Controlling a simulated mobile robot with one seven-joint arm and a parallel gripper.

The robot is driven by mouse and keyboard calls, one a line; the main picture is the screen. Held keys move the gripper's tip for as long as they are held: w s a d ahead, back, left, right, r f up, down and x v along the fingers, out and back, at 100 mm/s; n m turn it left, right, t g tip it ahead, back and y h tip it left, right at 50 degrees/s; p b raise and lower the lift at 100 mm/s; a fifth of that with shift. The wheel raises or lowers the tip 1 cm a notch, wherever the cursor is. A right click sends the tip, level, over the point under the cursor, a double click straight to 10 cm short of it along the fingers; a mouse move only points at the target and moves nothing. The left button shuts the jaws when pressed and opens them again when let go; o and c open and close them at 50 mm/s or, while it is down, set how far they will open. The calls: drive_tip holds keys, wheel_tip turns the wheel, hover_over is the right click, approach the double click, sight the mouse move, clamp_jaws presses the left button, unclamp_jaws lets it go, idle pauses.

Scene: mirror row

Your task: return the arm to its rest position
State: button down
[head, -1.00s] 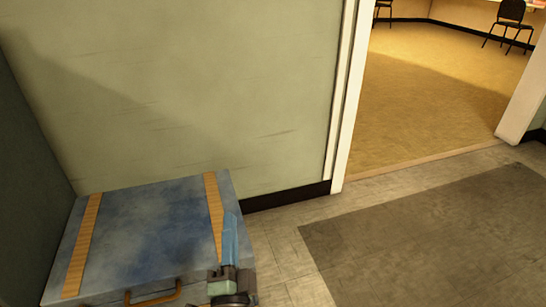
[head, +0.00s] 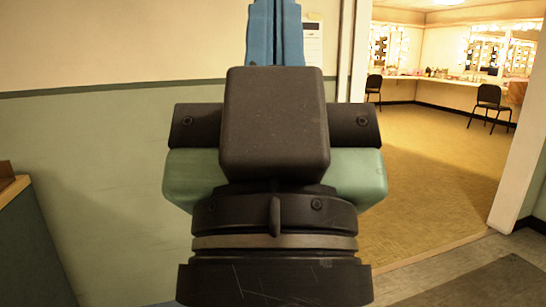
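My gripper (head: 275,32) stands large and close in the middle of the head view, pointing up. Its two blue fingers are side by side at the top edge, with no clear gap between them, and nothing shows held. Their tips are cut off by the frame. The dark wrist and green gripper body below them hide part of the wall and doorway edge.
A green and cream wall (head: 100,190) lies behind my gripper. A doorway on the right opens to a room with lit mirrors (head: 490,50), a counter and black chairs (head: 490,104). A dark cabinet (head: 30,250) stands at the left edge. The doorway floor (head: 430,165) is clear.

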wheel_tip(320, 180, up, 32)
drive_tip(key=p, duration=2.9)
drive_tip(key=shift+p, duration=0.3)
drive_tip(key=shift+a, duration=0.1)
